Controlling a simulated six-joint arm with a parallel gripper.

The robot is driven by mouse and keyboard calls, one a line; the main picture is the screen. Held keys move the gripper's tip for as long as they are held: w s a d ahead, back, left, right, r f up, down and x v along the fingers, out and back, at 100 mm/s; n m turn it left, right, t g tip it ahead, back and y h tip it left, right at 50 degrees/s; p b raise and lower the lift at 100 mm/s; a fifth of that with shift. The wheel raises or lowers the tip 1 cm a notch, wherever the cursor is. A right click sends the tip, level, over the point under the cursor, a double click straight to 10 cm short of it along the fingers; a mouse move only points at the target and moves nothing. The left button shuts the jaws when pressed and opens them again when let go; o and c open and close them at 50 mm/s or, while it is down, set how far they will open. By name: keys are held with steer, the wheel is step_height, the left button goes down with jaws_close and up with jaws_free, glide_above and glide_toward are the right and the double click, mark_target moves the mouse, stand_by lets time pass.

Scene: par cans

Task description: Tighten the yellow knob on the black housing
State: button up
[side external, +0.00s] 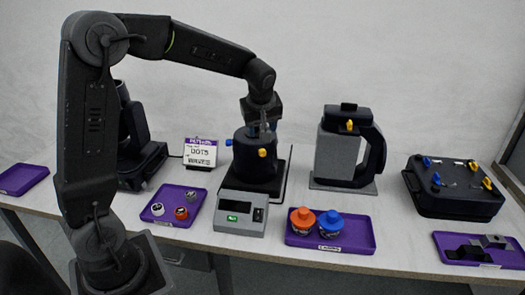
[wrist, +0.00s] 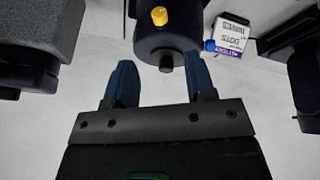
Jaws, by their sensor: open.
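The black housing (side external: 255,167) stands upright on a dark plate behind the scale. Its yellow knob (side external: 262,153) sticks out of the side facing this camera, and a blue knob (side external: 229,142) sticks out at its left. In the wrist view the housing (wrist: 168,35) is at the top, with the yellow knob (wrist: 159,16) above a dark stub (wrist: 166,62). My gripper (side external: 264,124) is just above the housing's top in the side view. In the wrist view its blue fingers (wrist: 163,72) are spread apart, with the dark stub appearing between them. The yellow knob is outside the fingers.
A grey scale (side external: 240,211) stands in front of the housing. A purple tray (side external: 350,238) holds orange and blue jars. Another purple tray (side external: 158,216) holds small round pieces. A grey-and-black unit (side external: 338,150) stands to the right, and a black case (side external: 450,203) beyond it.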

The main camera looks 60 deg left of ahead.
mark_target(264, 151)
steer(key=x, duration=1.1)
steer(key=shift+f, duration=0.2)
steer(key=shift+w, duration=0.1)
jaws_close()
steer(key=shift+w+d+m+g+y, duration=0.15)
steer(key=shift+m+g+y, duration=0.15)
steer(key=shift+g, duration=0.7)
steer(key=shift+w+m+g+y, duration=0.2)
steer(key=shift+g+y, duration=0.2)
steer(key=shift+g, duration=0.6)
steer(key=shift+s, duration=0.1)
jaws_free()
